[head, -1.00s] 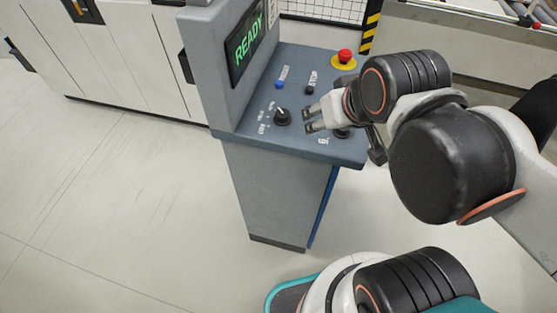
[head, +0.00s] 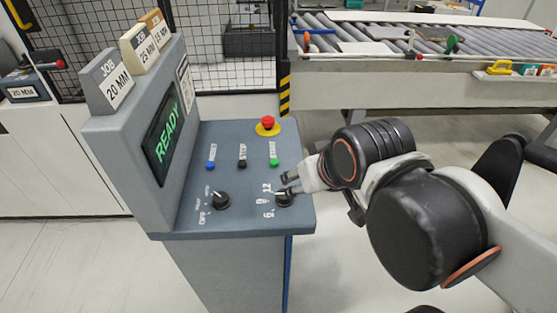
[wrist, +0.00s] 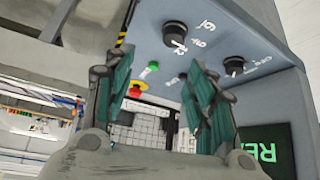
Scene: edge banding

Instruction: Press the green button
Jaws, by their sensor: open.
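The green button (head: 274,162) sits on the grey control panel (head: 225,225), under the word START. In the wrist view the green button (wrist: 153,67) shows between my two fingers, beyond the tips. My gripper (head: 289,185) is open and empty, at the right side of the panel, close to the numbered knob (head: 284,199). In the head view it is just nearer than the green button and apart from it. In the wrist view my gripper (wrist: 155,75) has its green-padded fingers spread wide.
A blue button (head: 210,166), a black button (head: 242,164) and a red emergency stop (head: 267,124) share the panel. Another knob (head: 221,200) is at the left. A READY screen (head: 163,140) stands upright beside it. A roller conveyor (head: 400,40) is behind.

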